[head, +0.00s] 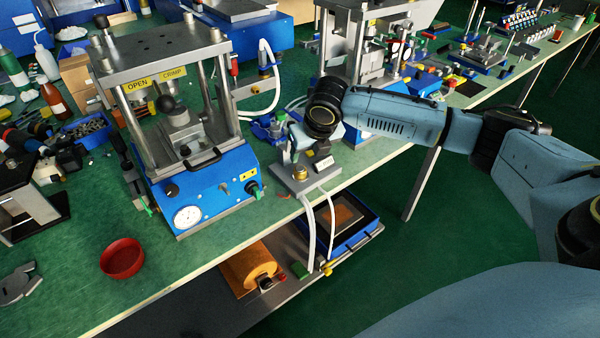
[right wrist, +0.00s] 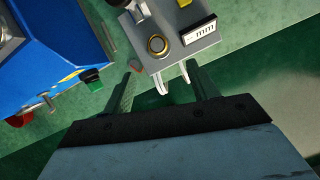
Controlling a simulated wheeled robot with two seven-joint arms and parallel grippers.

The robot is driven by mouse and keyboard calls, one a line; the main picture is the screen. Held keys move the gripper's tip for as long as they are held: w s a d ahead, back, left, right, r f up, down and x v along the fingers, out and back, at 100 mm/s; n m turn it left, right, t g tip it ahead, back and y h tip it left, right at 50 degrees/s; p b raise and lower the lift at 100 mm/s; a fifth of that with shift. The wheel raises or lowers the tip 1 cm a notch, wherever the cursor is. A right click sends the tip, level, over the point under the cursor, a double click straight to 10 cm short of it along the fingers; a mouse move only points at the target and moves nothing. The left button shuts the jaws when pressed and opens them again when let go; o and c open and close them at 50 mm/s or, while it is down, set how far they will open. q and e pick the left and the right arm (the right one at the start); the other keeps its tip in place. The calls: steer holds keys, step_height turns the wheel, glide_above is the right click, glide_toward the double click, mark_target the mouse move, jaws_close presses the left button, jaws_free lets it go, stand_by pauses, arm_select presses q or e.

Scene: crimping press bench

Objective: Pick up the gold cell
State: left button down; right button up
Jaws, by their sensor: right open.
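The gold cell (head: 299,173) is a small round brass-coloured piece sitting upright on a grey fixture plate (head: 306,186) at the bench's front edge. In the right wrist view the gold cell (right wrist: 157,45) shows from above, beyond the fingertips and roughly centred between them. My right gripper (right wrist: 160,80) is open and empty, its two dark fingers apart and not touching the cell. In the head view my right gripper (head: 302,158) points down just behind the cell, its fingers partly hidden and dark. My left gripper is not in view.
A blue crimping press (head: 205,187) with steel posts stands close left of the fixture. White hoses (head: 309,235) hang from the fixture's front. A labelled block (right wrist: 199,31) sits beside the cell. A red dish (head: 122,257) lies on the bench at front left.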

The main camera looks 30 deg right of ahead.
mark_target(301, 169)
steer(key=x, duration=0.4)
steer(key=shift+w+f+b, duration=0.1)
steer(key=shift+f+b, duration=0.05)
steer(key=shift+b, duration=0.25)
steer(key=shift+f, duration=0.2)
steer(key=b+x, duration=0.1)
steer(key=x, duration=0.3)
steer(key=shift+w+a+f, duration=0.15)
steer(key=shift+w+f, duration=0.15)
steer(key=shift+f, duration=0.15)
steer(key=c, duration=1.2)
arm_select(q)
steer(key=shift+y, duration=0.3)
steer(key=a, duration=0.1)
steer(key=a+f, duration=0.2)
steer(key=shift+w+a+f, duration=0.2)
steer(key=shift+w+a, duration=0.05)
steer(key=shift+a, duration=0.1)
arm_select(e)
steer(key=shift+r, duration=0.1)
